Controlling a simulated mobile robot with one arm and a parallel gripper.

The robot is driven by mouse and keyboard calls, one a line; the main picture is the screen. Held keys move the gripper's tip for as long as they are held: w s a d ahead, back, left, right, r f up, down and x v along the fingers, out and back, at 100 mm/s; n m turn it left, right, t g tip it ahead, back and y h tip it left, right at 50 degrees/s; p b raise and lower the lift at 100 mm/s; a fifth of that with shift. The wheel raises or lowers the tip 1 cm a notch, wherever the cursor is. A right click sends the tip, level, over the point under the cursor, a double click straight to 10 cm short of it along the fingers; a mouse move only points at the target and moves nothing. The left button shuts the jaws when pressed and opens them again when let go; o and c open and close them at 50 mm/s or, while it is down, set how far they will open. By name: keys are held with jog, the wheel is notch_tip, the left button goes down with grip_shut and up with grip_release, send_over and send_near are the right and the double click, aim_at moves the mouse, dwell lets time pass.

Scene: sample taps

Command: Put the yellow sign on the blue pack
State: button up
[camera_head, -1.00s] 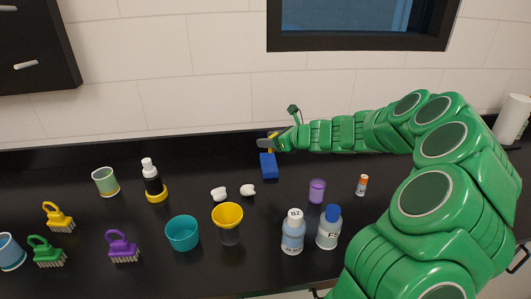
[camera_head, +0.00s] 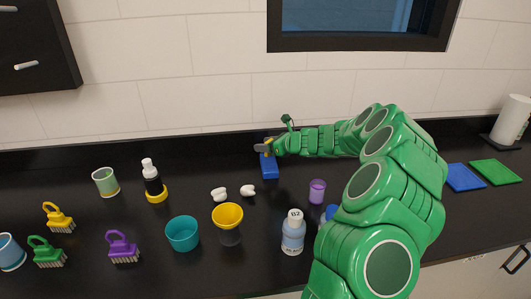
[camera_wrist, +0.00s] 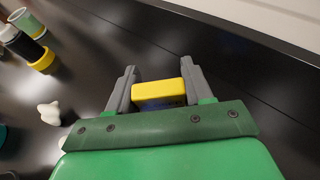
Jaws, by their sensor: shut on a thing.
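My gripper (camera_wrist: 158,88) is shut on the yellow sign (camera_wrist: 159,92), which shows as a small yellow block between the grey fingers in the wrist view. I cannot tell whether sign and pack touch.
The back wall is close behind my gripper. Two white lumps (camera_head: 219,194), a yellow funnel (camera_head: 227,216), a teal cup (camera_head: 183,234) and a purple cup (camera_head: 317,191) stand nearer the front. A blue mat (camera_head: 465,177) and a green mat (camera_head: 496,172) lie at right.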

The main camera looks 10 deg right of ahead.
aim_at(265, 160)
jog(key=shift+w+f, duration=0.25)
jog(key=shift+f, duration=1.6)
jog(key=o, duration=1)
jog(key=shift+f, duration=0.1)
jog(key=v, duration=1.2)
